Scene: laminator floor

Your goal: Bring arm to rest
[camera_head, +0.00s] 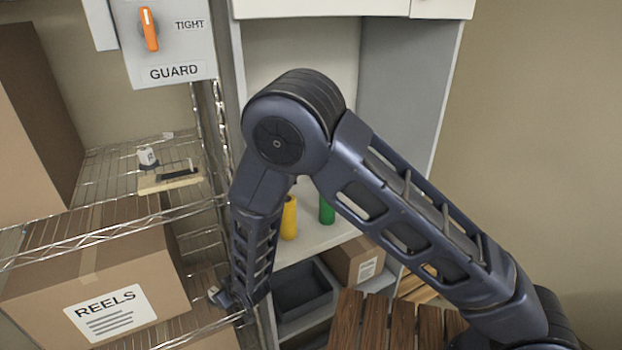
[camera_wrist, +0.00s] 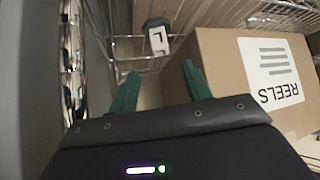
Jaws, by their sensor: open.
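My arm reaches from the lower right over to the wire rack and bends down beside it in the head view. My gripper (camera_wrist: 160,70) is open, with two green fingers apart and nothing between them in the wrist view. Beyond the fingertips is a small white and dark grey piece with a black mark (camera_wrist: 157,38), on the wire shelf. What seems the same piece (camera_head: 219,296) shows near the lower end of my arm in the head view. The fingers are not clear in the head view.
A carton marked REELS (camera_head: 150,270) is close to my gripper, also in the wrist view (camera_wrist: 218,62). The wire shelf above (camera_head: 110,165) holds a small white piece (camera_head: 147,157). A cabinet with yellow (camera_head: 289,217) and green (camera_head: 327,210) cylinders stands behind my arm. A slatted wooden surface (camera_head: 375,325) lies below.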

